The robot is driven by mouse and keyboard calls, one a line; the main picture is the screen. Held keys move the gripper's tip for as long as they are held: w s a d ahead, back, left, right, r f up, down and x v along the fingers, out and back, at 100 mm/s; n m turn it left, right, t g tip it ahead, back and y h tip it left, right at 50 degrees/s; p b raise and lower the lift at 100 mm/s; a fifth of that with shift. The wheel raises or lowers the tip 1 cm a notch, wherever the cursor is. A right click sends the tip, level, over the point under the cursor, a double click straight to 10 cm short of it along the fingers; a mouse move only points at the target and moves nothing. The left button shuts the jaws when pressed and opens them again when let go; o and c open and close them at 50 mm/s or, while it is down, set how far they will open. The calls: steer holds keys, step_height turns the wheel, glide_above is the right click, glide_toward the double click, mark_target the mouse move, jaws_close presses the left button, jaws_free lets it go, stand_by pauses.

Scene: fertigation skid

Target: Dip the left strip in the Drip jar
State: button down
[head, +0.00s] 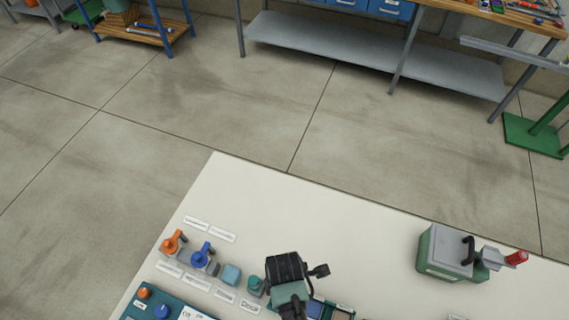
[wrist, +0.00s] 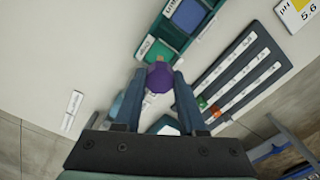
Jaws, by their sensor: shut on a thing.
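In the wrist view my gripper (wrist: 160,84) is shut on a purple faceted piece (wrist: 158,74), seen end-on. Whether a strip hangs below it is hidden. Just beyond it is a green holder (wrist: 158,33) with a blue and a teal compartment. A label reading "Drip" (wrist: 149,47) lies beside its near end, close to the purple piece. A dark rack (wrist: 235,72) with several pale strips or slots lies to the right, with green and orange ends at its near side. In the head view my wrist hides the fingertips and the held piece.
Orange (head: 172,242) and blue (head: 203,254) valve handles stand left of my wrist on the pale table (head: 270,195). A green-grey box (head: 444,252) with a red-tipped fitting stands at the right. The table's middle is clear. A pH 5.6 display (wrist: 298,13) shows in the wrist view.

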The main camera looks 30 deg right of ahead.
steer(key=shift+r+p, duration=1.9)
steer(key=shift+r, duration=0.25)
steer(key=shift+w+f, duration=0.1)
